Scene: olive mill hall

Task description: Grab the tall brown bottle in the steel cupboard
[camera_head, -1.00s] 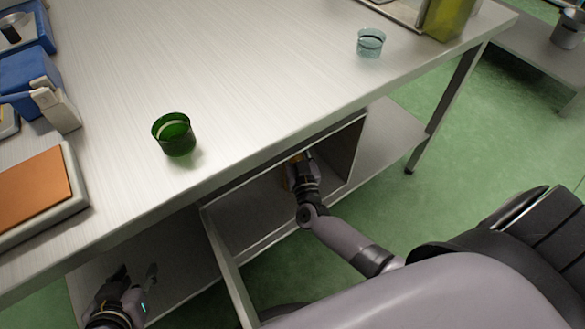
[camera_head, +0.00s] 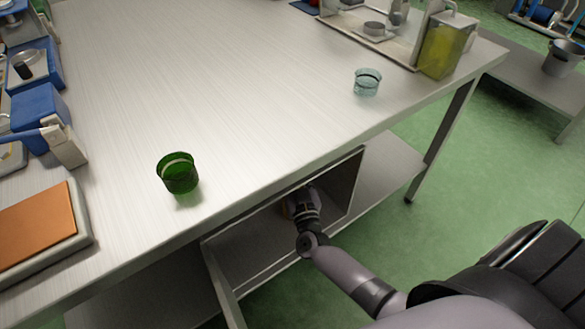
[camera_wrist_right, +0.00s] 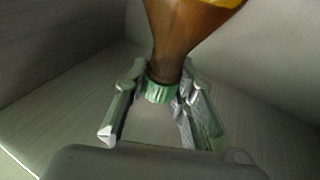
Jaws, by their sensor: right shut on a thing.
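The steel cupboard (camera_head: 343,183) stands open under the worktop, its door (camera_head: 222,285) swung out toward me. My right gripper (camera_head: 300,203) is inside it, reached in from the front. In the right wrist view the brown bottle (camera_wrist_right: 180,38) stands between the fingers, with a green cap or collar (camera_wrist_right: 160,91) and a yellow patch at the picture's top edge. My right gripper (camera_wrist_right: 162,85) is shut on the bottle near the green part. In the head view the bottle is mostly hidden by the gripper and worktop. My left gripper is out of view.
The worktop (camera_head: 200,80) lies just above the cupboard opening. A green glass cup (camera_head: 178,173) stands near its front edge, a clear cup (camera_head: 367,82) further right. A yellow-green container (camera_head: 445,45) is at the far right corner. Green floor is free at right.

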